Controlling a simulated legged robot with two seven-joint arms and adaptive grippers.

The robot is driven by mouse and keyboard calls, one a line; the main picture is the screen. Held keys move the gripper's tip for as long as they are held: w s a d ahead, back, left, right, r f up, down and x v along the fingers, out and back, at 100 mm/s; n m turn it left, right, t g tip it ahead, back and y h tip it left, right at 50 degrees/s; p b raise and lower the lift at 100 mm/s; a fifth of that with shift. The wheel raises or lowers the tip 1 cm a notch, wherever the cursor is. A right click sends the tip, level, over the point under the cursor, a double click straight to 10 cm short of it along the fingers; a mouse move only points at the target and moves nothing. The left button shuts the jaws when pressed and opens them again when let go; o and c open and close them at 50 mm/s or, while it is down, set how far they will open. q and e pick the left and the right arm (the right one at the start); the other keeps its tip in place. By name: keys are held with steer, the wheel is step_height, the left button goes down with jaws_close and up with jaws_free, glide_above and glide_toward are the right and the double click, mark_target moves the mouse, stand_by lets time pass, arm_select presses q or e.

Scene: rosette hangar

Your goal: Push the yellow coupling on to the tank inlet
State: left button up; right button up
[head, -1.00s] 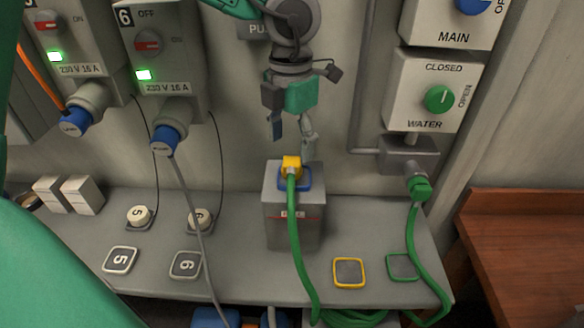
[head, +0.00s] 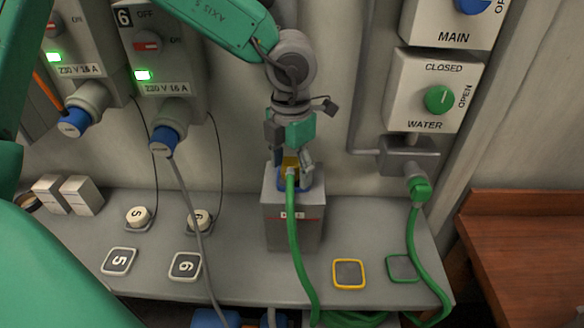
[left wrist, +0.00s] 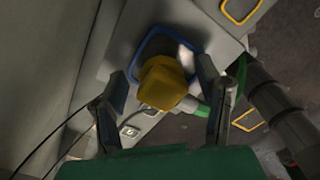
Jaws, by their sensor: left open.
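The yellow coupling (head: 290,166) sits on top of the grey tank (head: 293,218), within the blue ring of the inlet (head: 308,180), with the green hose (head: 293,240) running from it down the tank's front. My left gripper (head: 292,168) has come down over the coupling from above. In the left wrist view the yellow coupling (left wrist: 162,84) lies between the two spread fingers, with a gap on its left side; the blue ring (left wrist: 150,48) shows behind it. Whether the coupling is fully seated cannot be told. My right gripper is not in view.
The green hose also runs to the water valve outlet (head: 419,190) at right. Yellow (head: 349,273) and green (head: 402,267) square frames lie on the bench (head: 240,285). Two blue-ended plugs hang at left, a grey cable (head: 190,210) from one. A brown wooden table (head: 530,245) stands at right.

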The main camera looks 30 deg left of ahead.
mark_target(291, 164)
arm_select(q)
steer(key=shift+c, duration=0.3)
steer(key=c, duration=1.2)
steer(key=shift+r, duration=0.1)
steer(key=shift+s+d+r, duration=0.1)
steer(key=shift+s+r, duration=0.05)
steer(key=shift+r, duration=0.35)
steer(key=r, duration=0.6)
steer(key=shift+s+d, duration=0.15)
steer(key=shift+s, duration=0.1)
steer(key=s+d, duration=0.3)
steer(key=s, duration=0.2)
steer(key=s+d+b, duration=0.1)
steer(key=s+d, duration=0.2)
steer(key=s, duration=0.3)
steer(key=s+d+b, duration=0.1)
steer(key=s+d, duration=0.3)
steer(key=s, duration=0.1)
steer(key=shift+s, duration=0.15)
